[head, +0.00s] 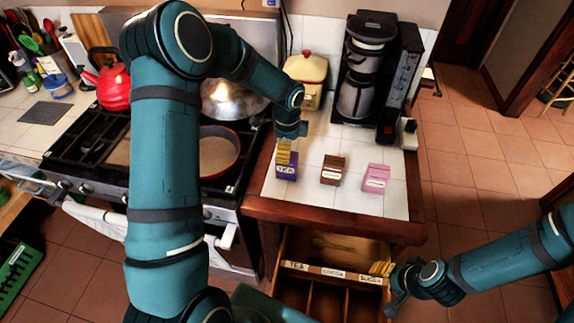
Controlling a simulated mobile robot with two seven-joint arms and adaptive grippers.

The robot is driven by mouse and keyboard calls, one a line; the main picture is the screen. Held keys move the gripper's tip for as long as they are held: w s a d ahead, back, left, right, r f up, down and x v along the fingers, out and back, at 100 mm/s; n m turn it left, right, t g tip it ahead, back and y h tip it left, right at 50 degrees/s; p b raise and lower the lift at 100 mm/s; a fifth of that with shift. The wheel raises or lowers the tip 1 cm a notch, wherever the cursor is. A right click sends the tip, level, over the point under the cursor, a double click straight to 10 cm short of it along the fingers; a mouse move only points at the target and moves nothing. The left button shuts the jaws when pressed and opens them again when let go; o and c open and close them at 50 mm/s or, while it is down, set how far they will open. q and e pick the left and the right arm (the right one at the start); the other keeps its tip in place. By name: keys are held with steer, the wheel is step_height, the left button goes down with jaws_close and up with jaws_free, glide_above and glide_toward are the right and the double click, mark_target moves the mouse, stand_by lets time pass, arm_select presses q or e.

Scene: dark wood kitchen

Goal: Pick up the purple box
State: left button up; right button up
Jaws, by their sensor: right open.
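The purple box (287,172), with a light label, stands at the left of the white tiled counter top. My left gripper (285,153) points down onto its top, its yellow fingers overlapping it. I cannot tell whether the fingers are closed on the box or just around it. My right gripper (381,268) is open at the right end of the labelled drawer front, its yellow fingers pointing left. I cannot tell if it touches the drawer.
A brown box (332,170) and a pink box (376,179) stand right of the purple one. A coffee maker (362,85) and a yellow canister (304,80) are behind. The open drawer (325,290) has labelled compartments. A stove with a red pan (236,160) is left.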

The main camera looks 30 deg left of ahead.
mark_target(290, 172)
arm_select(q)
steer(key=shift+f, duration=3.1)
steer(key=c, duration=1.3)
